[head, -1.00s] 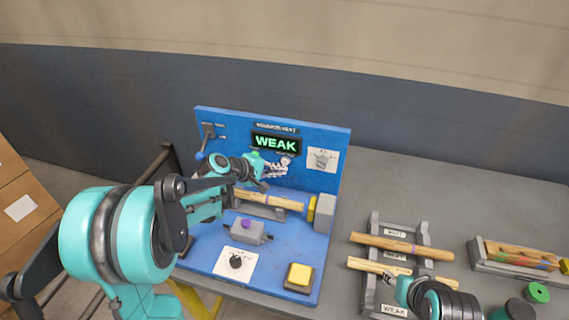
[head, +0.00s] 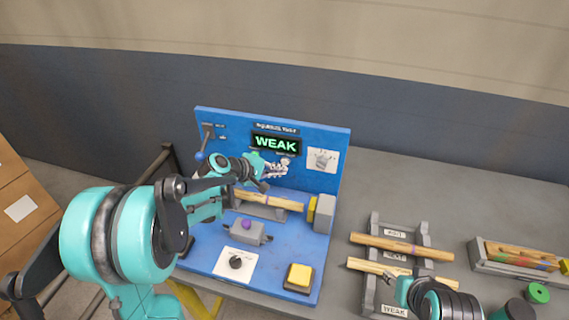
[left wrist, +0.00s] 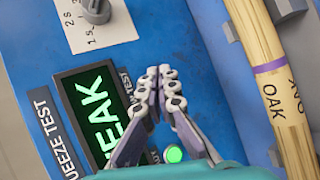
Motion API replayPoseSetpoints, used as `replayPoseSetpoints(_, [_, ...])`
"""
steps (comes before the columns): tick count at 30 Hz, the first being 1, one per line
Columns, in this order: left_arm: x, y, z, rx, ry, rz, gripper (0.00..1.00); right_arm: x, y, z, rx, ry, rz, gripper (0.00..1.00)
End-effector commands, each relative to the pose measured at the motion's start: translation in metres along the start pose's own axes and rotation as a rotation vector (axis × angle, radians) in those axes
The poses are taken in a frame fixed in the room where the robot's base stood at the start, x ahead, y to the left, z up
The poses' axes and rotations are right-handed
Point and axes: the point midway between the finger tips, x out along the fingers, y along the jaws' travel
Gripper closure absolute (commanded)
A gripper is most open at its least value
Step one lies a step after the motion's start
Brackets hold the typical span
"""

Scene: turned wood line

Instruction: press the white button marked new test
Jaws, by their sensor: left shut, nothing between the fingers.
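I cannot make out the white button marked new test; my left fingers cover part of the panel beside the lit WEAK display (head: 276,145). My left gripper (head: 284,168) is shut and empty just below the display in the head view. In the left wrist view its fingertips (left wrist: 165,72) are together, beside the display (left wrist: 97,108). A partly covered label ending in "TEST" (left wrist: 126,82) lies next to them. A round green light (left wrist: 174,154) shows between the finger bases. My right gripper (head: 402,290) is partly in view at lower right; its jaws are unclear.
The blue tester (head: 320,205) holds a wooden rod (head: 270,200) below the display. A rack with rods (head: 400,244) and a tray (head: 485,262) stand to the right.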

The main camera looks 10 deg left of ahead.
Motion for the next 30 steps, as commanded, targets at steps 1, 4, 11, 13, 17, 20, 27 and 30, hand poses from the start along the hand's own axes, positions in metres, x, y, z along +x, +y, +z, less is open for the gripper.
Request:
replayPoseSetpoints(1, [0.0000,0.0000,0.0000,0.000,0.000,0.000,1.00,0.0000,0.0000,0.0000,0.000,0.000,0.000,0.60])
replayPoseSetpoints(4, [0.0000,0.0000,0.0000,0.000,0.000,0.000,1.00,0.0000,0.0000,0.0000,0.000,0.000,0.000,0.60])
replayPoseSetpoints(11, [0.0001,0.0000,-0.0001,0.000,0.000,0.000,1.00,0.0000,0.0000,0.0000,0.000,0.000,0.000,0.60])
replayPoseSetpoints(13, [0.0006,0.0004,-0.0004,0.000,0.000,0.000,1.00,0.0001,0.0000,0.0001,0.000,0.000,0.000,0.60])
replayPoseSetpoints(17, [0.0034,0.0024,-0.0024,0.000,0.000,0.000,1.00,0.0005,0.0000,0.0004,0.000,0.000,0.000,0.60])
replayPoseSetpoints(20, [0.0054,0.0041,-0.0040,0.000,0.000,0.000,1.00,0.0008,0.0000,0.0005,0.000,0.000,0.000,0.60])
replayPoseSetpoints(27, [0.0057,0.0045,-0.0042,0.000,0.000,0.000,1.00,0.0007,0.0000,0.0005,0.000,0.000,0.000,0.60])
replayPoseSetpoints(30, [0.0058,0.0046,-0.0043,0.000,0.000,0.000,1.00,0.0007,0.0000,0.0005,0.000,0.000,0.000,0.60])
